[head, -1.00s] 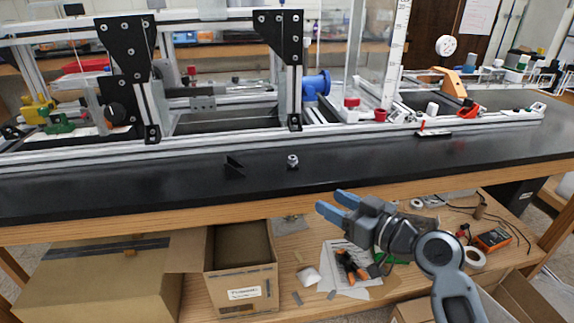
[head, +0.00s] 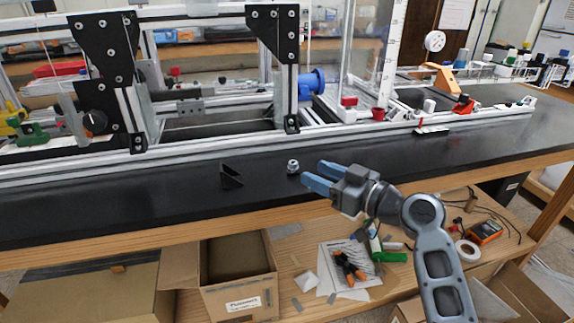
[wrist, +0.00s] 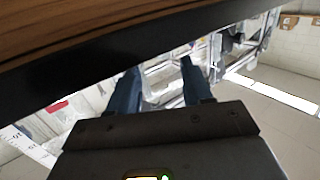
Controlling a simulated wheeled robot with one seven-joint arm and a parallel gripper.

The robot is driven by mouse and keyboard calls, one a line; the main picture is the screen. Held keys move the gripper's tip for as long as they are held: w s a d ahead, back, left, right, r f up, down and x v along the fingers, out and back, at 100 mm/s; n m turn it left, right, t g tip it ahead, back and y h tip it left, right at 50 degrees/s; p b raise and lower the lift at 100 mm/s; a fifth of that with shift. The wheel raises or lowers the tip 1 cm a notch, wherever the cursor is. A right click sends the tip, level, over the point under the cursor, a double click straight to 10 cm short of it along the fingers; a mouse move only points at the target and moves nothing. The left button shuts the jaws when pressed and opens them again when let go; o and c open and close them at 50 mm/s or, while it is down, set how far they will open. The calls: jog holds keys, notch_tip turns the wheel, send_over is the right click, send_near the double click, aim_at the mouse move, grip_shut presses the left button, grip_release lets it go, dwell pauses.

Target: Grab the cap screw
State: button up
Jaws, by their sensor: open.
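The cap screw (head: 292,166) is a small silvery piece standing on the black bench top near its front edge in the head view. My gripper (head: 313,174) is just right of it, with its two blue fingers apart and pointing left toward it. Nothing is between the fingers, and I see a gap between fingertips and screw. In the wrist view the two fingers of my gripper (wrist: 160,64) are spread. The cap screw cannot be made out there.
A black angle bracket (head: 231,176) lies left of the screw. Behind runs the aluminium extrusion frame (head: 190,152) with black plates. The bench's wooden front edge (head: 150,250) is below, over a shelf with an open cardboard box (head: 240,285). Bare bench top surrounds the screw.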

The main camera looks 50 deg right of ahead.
aim_at(293, 162)
jog(key=w+p, duration=0.1)
jog(key=w, duration=0.2)
jog(key=w+p, duration=0.1)
jog(key=w, duration=0.2)
jog(key=shift+w+a+r, duration=0.1)
jog(key=shift+a+r, duration=0.1)
jog(key=shift+w+f, duration=0.15)
jog(key=shift+w, duration=0.5)
jog(key=shift+c, duration=0.2)
grip_shut()
